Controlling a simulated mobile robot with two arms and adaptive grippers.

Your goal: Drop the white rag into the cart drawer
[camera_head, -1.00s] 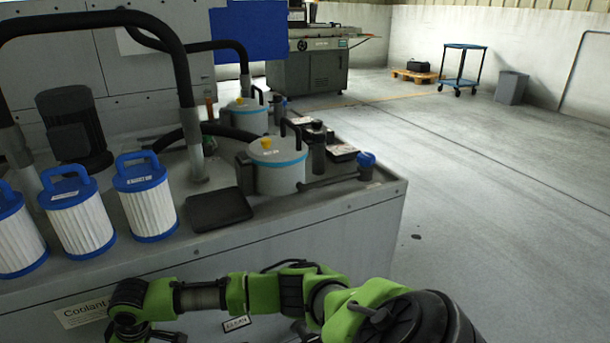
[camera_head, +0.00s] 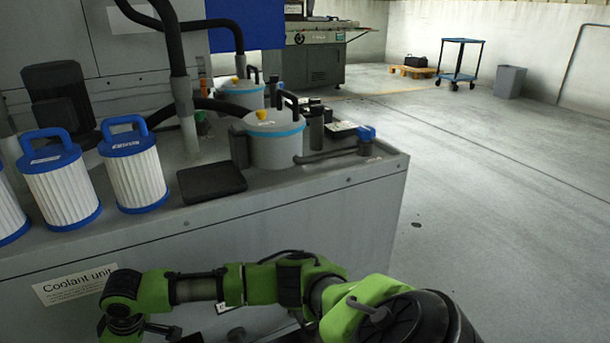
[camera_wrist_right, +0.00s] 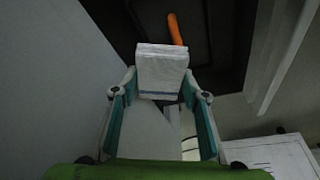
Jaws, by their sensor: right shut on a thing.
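The white rag (camera_wrist_right: 162,72), folded with a thin blue stripe, shows in the right wrist view between the fingertips of my right gripper (camera_wrist_right: 160,94). That gripper is shut on it. Behind the rag is a dark, tray-like recess (camera_wrist_right: 217,45) with an orange object (camera_wrist_right: 175,29) by it; I cannot tell whether this is the cart drawer. In the head view my right arm reaches leftward in front of the coolant unit, and the rag is not visible there. My left gripper is not in view.
The grey coolant unit (camera_head: 300,215) carries white filter cartridges (camera_head: 135,175), a black pad (camera_head: 211,182) and a lidded canister (camera_head: 275,145). A blue-topped cart (camera_head: 462,40) and a grey bin (camera_head: 509,82) stand far off. The floor (camera_head: 500,220) at the right is clear.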

